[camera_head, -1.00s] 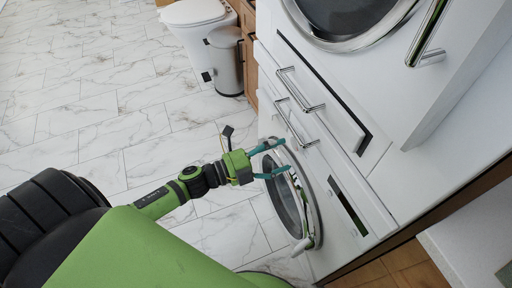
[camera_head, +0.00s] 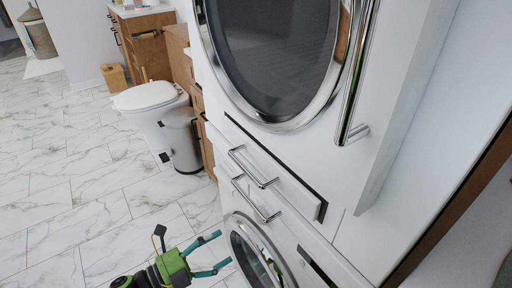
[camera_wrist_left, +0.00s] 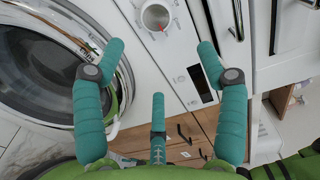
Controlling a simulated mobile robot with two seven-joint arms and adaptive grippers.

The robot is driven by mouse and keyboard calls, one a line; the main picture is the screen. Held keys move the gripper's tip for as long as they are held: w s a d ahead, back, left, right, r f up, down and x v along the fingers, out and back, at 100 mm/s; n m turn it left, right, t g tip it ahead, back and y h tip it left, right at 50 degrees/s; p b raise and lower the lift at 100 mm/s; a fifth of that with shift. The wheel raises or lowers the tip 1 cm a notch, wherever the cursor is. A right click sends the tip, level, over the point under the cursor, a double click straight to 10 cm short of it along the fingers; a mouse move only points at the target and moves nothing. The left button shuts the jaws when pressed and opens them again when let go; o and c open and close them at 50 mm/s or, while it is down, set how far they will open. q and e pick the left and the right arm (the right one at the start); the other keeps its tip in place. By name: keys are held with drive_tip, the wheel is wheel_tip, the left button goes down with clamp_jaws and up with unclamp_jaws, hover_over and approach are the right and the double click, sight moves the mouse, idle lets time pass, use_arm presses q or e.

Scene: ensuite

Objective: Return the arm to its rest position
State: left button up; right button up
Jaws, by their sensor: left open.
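My left gripper (camera_head: 215,254) is at the bottom of the head view, green with teal fingers. Its fingers are spread apart with nothing between them. In the left wrist view the open gripper (camera_wrist_left: 160,60) shows large in front of the lower washing machine. That machine's round door (camera_head: 262,258) stands just right of the gripper in the head view. The door also shows at the left of the wrist view (camera_wrist_left: 40,75). I cannot tell whether the fingers touch the machine. My right gripper is not in view.
An upper machine with a round glass door (camera_head: 280,50) and a long vertical handle (camera_head: 358,75) fills the right. Two bar handles (camera_head: 250,168) jut out below it. A bin (camera_head: 183,140) and a toilet (camera_head: 150,98) stand behind. The marble floor (camera_head: 60,190) at left is clear.

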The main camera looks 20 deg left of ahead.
use_arm(q)
drive_tip(key=s+a+f+n+g+y+p, duration=0.1)
drive_tip(key=s+a+f+n+y+p, duration=0.25)
drive_tip(key=f+n, duration=0.5)
drive_tip(key=s+a+f+n+g+y+p, duration=0.15)
drive_tip(key=a+f+n+y, duration=0.4)
drive_tip(key=f, duration=0.65)
drive_tip(key=s+d+f+n+g+p, duration=0.1)
drive_tip(key=s+d+f+n+g, duration=0.1)
drive_tip(key=s, duration=0.6)
drive_tip(key=s+d+f+n+g+y+p, duration=0.1)
drive_tip(key=s+d+f+n+g+p, duration=0.1)
drive_tip(key=s+f, duration=0.5)
drive_tip(key=s+d+f+n+g+y+p, duration=0.1)
drive_tip(key=s+f+n+g, duration=0.4)
drive_tip(key=s, duration=0.5)
drive_tip(key=d+g+p, duration=0.1)
drive_tip(key=d, duration=0.1)
drive_tip(key=shift+s+d+g, duration=0.35)
drive_tip(key=shift+d, duration=0.05)
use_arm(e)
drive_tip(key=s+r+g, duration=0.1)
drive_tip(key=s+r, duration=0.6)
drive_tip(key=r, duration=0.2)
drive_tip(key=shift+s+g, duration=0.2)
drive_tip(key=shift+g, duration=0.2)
